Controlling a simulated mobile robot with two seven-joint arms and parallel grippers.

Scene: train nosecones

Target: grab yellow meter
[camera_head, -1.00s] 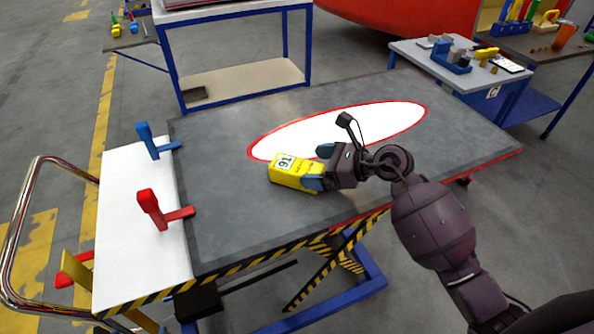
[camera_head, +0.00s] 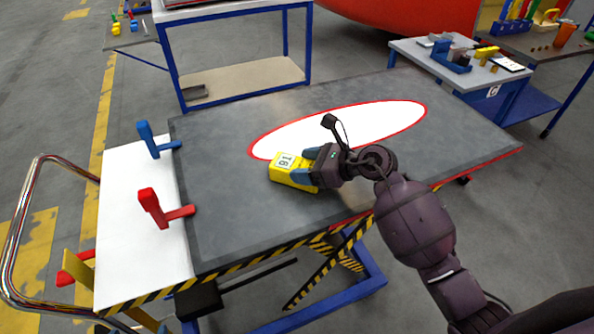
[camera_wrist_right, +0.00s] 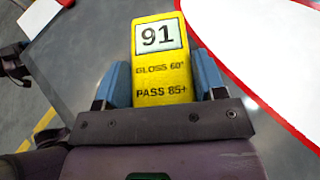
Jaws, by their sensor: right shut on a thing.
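The yellow meter (camera_head: 290,172) lies on the dark grey top of the lift table (camera_head: 225,215), beside the white oval. It is a yellow block with a display reading 91. My right gripper (camera_head: 306,168) has its blue fingers on both sides of the meter and is shut on it. In the right wrist view the meter (camera_wrist_right: 160,62) sits between the two blue fingers (camera_wrist_right: 160,85), with "GLOSS 60°" and "PASS 85+" printed below the display.
A white oval (camera_head: 340,128) with a red rim covers the table's middle. Blue (camera_head: 150,140) and red (camera_head: 152,205) clamps stand at the left on a white board (camera_head: 140,240). A side table (camera_head: 480,75) with tools is at the back right.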

